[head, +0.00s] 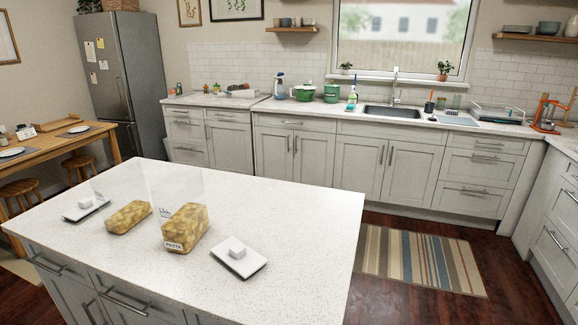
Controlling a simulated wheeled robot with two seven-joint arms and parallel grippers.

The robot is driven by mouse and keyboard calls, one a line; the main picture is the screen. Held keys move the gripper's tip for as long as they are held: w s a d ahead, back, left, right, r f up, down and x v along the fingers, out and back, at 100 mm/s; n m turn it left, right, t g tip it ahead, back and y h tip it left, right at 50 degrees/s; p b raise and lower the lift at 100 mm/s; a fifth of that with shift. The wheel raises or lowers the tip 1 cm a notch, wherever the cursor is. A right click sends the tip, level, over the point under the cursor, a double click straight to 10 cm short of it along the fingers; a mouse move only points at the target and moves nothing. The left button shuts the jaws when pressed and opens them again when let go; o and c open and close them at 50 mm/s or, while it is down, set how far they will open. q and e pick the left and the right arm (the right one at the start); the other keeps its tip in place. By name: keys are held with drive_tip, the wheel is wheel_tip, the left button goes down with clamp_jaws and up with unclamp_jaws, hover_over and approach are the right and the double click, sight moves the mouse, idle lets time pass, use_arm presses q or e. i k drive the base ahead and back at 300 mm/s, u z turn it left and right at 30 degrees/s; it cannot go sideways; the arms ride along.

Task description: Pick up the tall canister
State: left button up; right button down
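Two clear, open-topped canisters with yellow pasta in their lower parts stand on the white speckled island counter (300,205). The right canister (184,227) carries a white "PASTA" label low on its front and looks the taller and nearer of the two. The left canister (127,216) stands a little apart from it, farther back. One white lid with a block knob (238,255) lies right of the right canister. Another white lid (85,207) lies left of the left canister. Neither gripper is in view.
The island's right half is clear. A wooden table (62,147) with stools is at the left. A striped rug (418,258) lies on the floor right of the island. The back counter holds a sink (392,112), green pots (303,93) and bottles.

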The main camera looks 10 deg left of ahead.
sight(119, 189)
drive_tip(key=u, duration=1.55)
